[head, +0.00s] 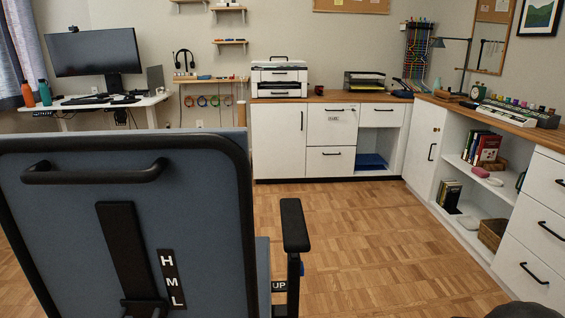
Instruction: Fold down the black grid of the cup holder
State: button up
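I cannot make out the cup holder or its black grid for certain. A small dark thing (120,116) hangs at the front edge of the white standing desk (150,101) at the far left, too small to identify. Another small dark piece (45,113) sits at the desk's left front edge. My gripper is not recognisable in the head view. A dark rounded shape is cut off at the bottom right edge, and I cannot tell what it is.
A large blue-grey chair (75,230) with a black frame fills the left foreground, between me and the desk. Wooden floor (360,240) is free right of it. White cabinets (278,140) line the back, and a shelf unit (475,185) runs along the right.

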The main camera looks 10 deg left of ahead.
aim_at(115, 115)
jog(key=i, duration=4)
jog(key=u, duration=2.45)
jog(key=i, duration=1.7)
jog(key=z, duration=0.7)
jog(key=i, duration=1.15)
jog(key=u, duration=0.05)
